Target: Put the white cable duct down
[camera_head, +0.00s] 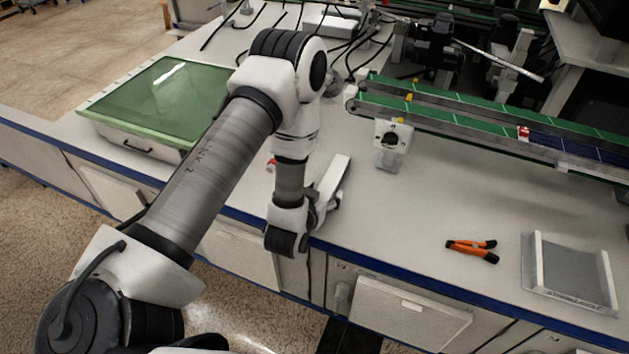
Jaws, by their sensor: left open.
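The white cable duct (335,176) is a short, pale bar at the front of the white bench, just right of my left wrist. My left gripper (323,204) is at the near end of the duct, close to the bench's front edge. It is open. My own wrist and forearm partly hide the gripper and the bench behind it. I cannot tell whether the fingers touch the duct, or whether the duct lies fully flat on the bench. My right gripper is not in view.
Orange-handled pliers (471,250) and a grey tray (571,296) lie to the right on the bench. A green-topped case (165,98) stands at the left. A green conveyor (470,113) and a small white stand (391,143) are behind. The bench between duct and pliers is clear.

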